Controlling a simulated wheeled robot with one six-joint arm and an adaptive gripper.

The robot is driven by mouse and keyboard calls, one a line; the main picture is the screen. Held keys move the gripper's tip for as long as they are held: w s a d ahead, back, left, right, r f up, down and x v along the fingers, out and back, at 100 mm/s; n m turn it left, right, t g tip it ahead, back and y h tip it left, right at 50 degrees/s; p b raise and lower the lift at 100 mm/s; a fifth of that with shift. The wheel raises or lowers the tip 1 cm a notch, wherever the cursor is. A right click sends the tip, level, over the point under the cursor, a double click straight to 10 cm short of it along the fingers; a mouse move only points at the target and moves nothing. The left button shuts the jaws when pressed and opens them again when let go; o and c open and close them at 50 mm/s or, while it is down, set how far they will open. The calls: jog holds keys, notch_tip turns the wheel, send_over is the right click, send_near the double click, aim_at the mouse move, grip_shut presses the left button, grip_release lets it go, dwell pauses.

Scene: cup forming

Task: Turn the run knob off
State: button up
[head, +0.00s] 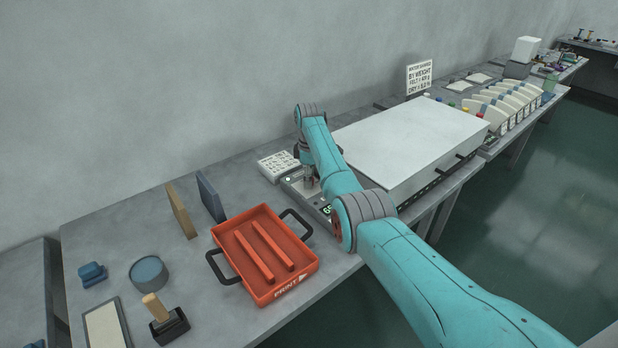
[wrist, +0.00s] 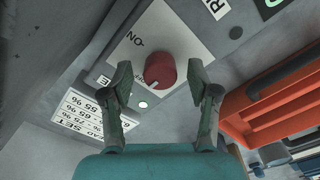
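The red run knob (wrist: 161,69) sits on a white plate (wrist: 188,32) of the grey control panel in the wrist view. "ON" shows upside down on the plate beside it. A pale pointer mark on the knob faces the lower left of the picture, away from my arm's far side. My gripper (wrist: 160,80) is open, with one finger on each side of the knob and visible gaps between. Whether it is lowered to the knob's height is hard to tell. In the head view my gripper (head: 309,181) is over the panel (head: 290,185), and the knob is hidden.
A white-topped machine (head: 410,138) stands right of the panel. An orange tray (head: 266,297) with black handles lies to the left in the head view. A white label card (head: 277,165) lies behind the panel. Several small tools lie at the table's left.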

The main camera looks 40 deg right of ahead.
notch_tip(320, 180, up, 12)
dwell(0.6)
dwell(0.5)
